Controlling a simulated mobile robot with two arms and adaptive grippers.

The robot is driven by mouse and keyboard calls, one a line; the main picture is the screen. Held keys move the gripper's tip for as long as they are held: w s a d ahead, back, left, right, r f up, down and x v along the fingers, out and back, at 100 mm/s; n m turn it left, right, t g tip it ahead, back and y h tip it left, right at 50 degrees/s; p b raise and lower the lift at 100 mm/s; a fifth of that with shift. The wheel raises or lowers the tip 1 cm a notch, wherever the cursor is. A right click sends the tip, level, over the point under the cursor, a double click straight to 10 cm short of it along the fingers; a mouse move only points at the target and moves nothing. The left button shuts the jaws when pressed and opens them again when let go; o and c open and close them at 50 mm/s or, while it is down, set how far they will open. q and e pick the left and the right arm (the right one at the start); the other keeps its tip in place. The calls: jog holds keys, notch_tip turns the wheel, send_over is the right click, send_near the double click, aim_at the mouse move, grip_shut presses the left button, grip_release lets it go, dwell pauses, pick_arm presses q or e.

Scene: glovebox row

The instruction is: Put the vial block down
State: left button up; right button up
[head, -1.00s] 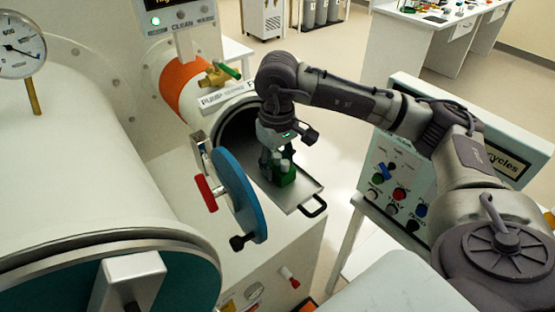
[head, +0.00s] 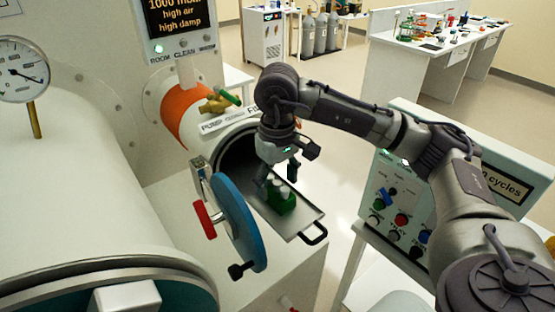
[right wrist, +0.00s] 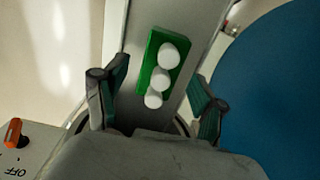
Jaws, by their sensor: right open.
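The green vial block (head: 283,203) with white-capped vials stands on the metal tray (head: 302,212) that sticks out of the small round port. In the right wrist view the block (right wrist: 153,48) shows three white caps in a row. My right gripper (head: 278,181) is open above the block. In the right wrist view its two fingers (right wrist: 157,100) are spread wide, one to each side of the block's near end, with gaps between them and the block. My left gripper is not in view.
The blue round door (head: 238,222) with a red handle (head: 204,219) hangs open just left of the tray. The port's dark opening (head: 238,152) is behind the gripper. A control panel (head: 395,205) with knobs stands to the right, beyond open floor.

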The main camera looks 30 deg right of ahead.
aim_at(277, 183)
notch_tip(277, 183, up, 9)
jog(key=shift+r, duration=0.2)
dwell(0.6)
